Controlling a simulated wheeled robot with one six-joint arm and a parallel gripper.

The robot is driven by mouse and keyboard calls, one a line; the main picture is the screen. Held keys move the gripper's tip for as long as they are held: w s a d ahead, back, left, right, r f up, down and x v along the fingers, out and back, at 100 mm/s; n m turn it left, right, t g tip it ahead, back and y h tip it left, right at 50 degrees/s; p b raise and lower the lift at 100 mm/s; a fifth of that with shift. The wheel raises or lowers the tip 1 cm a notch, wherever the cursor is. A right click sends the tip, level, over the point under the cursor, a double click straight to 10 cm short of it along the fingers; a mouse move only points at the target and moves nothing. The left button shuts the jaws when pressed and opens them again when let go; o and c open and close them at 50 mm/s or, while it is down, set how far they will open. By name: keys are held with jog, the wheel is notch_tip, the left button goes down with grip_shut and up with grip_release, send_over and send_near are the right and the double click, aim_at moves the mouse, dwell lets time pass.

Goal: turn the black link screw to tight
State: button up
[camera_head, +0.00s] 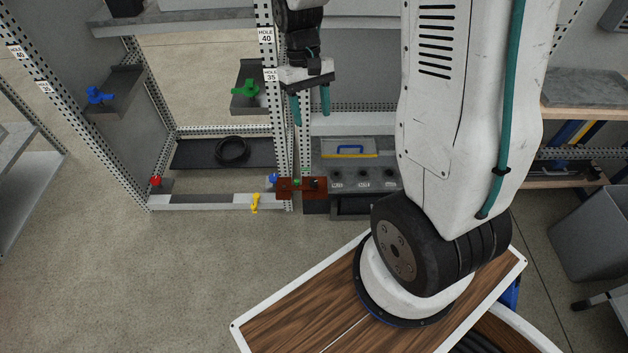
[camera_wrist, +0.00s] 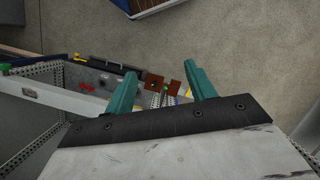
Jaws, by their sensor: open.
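The link screw shows as a small black knob (camera_head: 315,184) on a reddish-brown block (camera_head: 288,194) low on the cabinet frame. In the wrist view it is a dark spot (camera_wrist: 153,84) on a brown plate. A green knob (camera_head: 297,182) sits on the same block to its left. My gripper (camera_head: 311,116) is open and empty, with its two teal fingers pointing down, above the block and apart from it. In the wrist view the gripper (camera_wrist: 164,80) frames the brown plates between its fingers. How far the screw is turned is too small to tell.
A grey panel with dark knobs (camera_head: 363,174) stands right of the block. Blue (camera_head: 98,95), green (camera_head: 246,88), red (camera_head: 155,181) and yellow (camera_head: 255,202) handles sit around the frame. A perforated upright (camera_head: 280,130) runs close beside my gripper. The floor in front is clear.

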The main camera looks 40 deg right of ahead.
jog(key=w+d+f, duration=0.2)
jog(key=w+f, duration=0.1)
jog(key=f, duration=0.5)
jog(key=w+d+f, duration=0.2)
jog(key=w+f, duration=0.2)
jog(key=f, duration=0.4)
jog(key=n+t, duration=0.2)
jog(key=t, duration=0.1)
send_over(314, 182)
jog(key=shift+h, duration=0.3)
notch_tip(314, 182, down, 29)
jog(key=shift+a+f, duration=0.1)
notch_tip(314, 182, down, 8)
jog(key=shift+r, duration=0.2)
jog(key=c, duration=1)
jog(key=shift+m, duration=0.3)
